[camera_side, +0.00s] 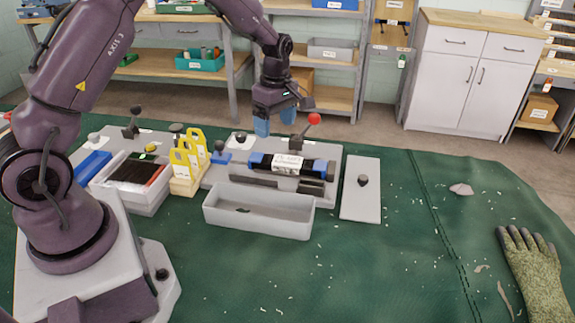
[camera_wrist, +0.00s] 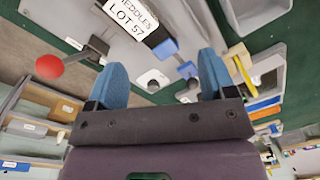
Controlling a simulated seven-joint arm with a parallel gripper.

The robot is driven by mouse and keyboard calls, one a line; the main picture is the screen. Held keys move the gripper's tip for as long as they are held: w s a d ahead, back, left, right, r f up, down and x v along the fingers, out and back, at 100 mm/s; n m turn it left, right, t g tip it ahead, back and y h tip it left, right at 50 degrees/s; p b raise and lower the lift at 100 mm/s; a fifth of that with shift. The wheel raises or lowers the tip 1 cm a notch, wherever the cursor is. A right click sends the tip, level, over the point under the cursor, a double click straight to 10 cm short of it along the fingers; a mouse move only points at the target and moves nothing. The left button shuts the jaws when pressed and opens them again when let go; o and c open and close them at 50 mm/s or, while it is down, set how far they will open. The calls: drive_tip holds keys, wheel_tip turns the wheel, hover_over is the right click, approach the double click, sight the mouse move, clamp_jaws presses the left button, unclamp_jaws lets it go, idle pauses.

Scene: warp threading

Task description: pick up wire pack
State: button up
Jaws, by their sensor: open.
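A dark pack with blue ends and a white label (camera_side: 288,163) lies in a grey holder behind the long grey tray in the side view; I take it as the wire pack. Its label reads "HEDDLES LOT 57" in the wrist view (camera_wrist: 140,18), where the pack is partly cut off by the top edge. My gripper (camera_side: 275,124) is above and behind the pack, apart from it. In the wrist view its two blue fingers are spread with nothing between them (camera_wrist: 162,72).
A red-knobbed lever (camera_side: 314,119) stands beside my gripper. Yellow uprights (camera_side: 185,158) stand left.

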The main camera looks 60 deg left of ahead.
drive_tip(key=w+n, duration=0.2)
drive_tip(key=n, duration=0.4)
hover_over(282, 160)
drive_tip(key=shift+t, duration=0.3)
drive_tip(key=f, duration=0.6)
drive_tip(key=shift+s+d+f, duration=0.1)
drive_tip(key=shift+d+f, duration=0.15)
drive_tip(key=shift+f, duration=0.15)
drive_tip(key=f, duration=0.5)
drive_tip(key=shift+a, duration=0.3)
drive_tip(key=shift+c, duration=0.2)
drive_tip(key=c, duration=1.2)
drive_tip(key=shift+c, duration=0.2)
drive_tip(key=shift+r, duration=0.15)
